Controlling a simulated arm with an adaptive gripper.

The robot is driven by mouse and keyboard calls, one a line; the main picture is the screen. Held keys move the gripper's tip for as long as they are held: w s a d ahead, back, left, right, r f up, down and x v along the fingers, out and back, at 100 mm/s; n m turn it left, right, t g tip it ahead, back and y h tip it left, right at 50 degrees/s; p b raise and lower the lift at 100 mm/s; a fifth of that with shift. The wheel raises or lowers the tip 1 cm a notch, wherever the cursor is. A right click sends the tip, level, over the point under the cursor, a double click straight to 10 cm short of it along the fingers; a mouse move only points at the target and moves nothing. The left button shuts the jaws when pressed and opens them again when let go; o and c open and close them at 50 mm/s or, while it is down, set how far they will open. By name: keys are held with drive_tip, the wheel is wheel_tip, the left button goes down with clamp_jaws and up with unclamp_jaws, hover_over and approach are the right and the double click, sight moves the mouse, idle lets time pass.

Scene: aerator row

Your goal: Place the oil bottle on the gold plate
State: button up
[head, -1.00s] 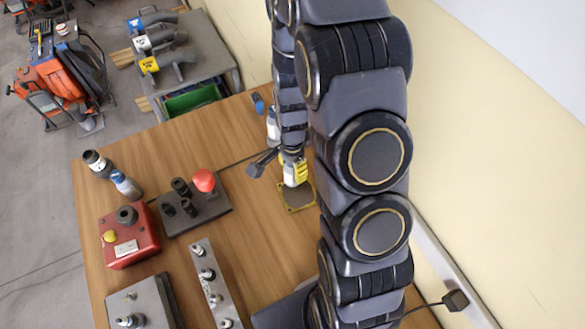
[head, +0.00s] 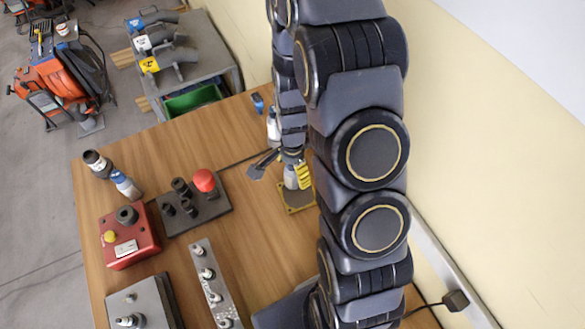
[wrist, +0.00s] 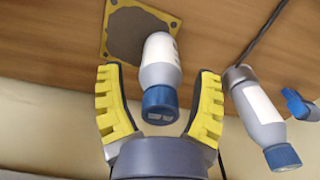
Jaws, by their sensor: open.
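The gold plate (head: 297,201), a square with a gold rim and dark middle, lies on the wooden table. In the wrist view its rim (wrist: 112,22) is at the top. A pale bottle with a blue cap (wrist: 159,75) appears to stand upright at the plate's near edge; in the head view this bottle (head: 290,180) is partly hidden by my gripper. My gripper (wrist: 156,80) is open, its yellow fingers on either side of the bottle with visible gaps. In the head view my gripper (head: 298,176) is beside the bottle's upper part.
A second blue-capped bottle (wrist: 258,112) stands close to the right finger in the wrist view, beside a dark cable and a blue object (wrist: 298,103). A base with a red knob (head: 205,181), a red box (head: 130,240) and more bottles (head: 126,184) stand left. The wall is close right.

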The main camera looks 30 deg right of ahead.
wheel_tip(320, 180, up, 12)
drive_tip(key=shift+f, duration=0.25)
drive_tip(key=s+a+r+n, duration=0.3)
drive_tip(key=s+r+n, duration=0.4)
drive_tip(key=s+n, duration=0.1)
drive_tip(key=s+a+r+n+g, duration=0.1)
drive_tip(key=s+a+r+n, duration=0.3)
drive_tip(key=s+r+n, duration=0.3)
drive_tip(key=s+n, duration=0.1)
drive_tip(key=s, duration=0.2)
drive_tip(key=shift+s+a+g, duration=0.15)
drive_tip(key=shift+g, duration=0.15)
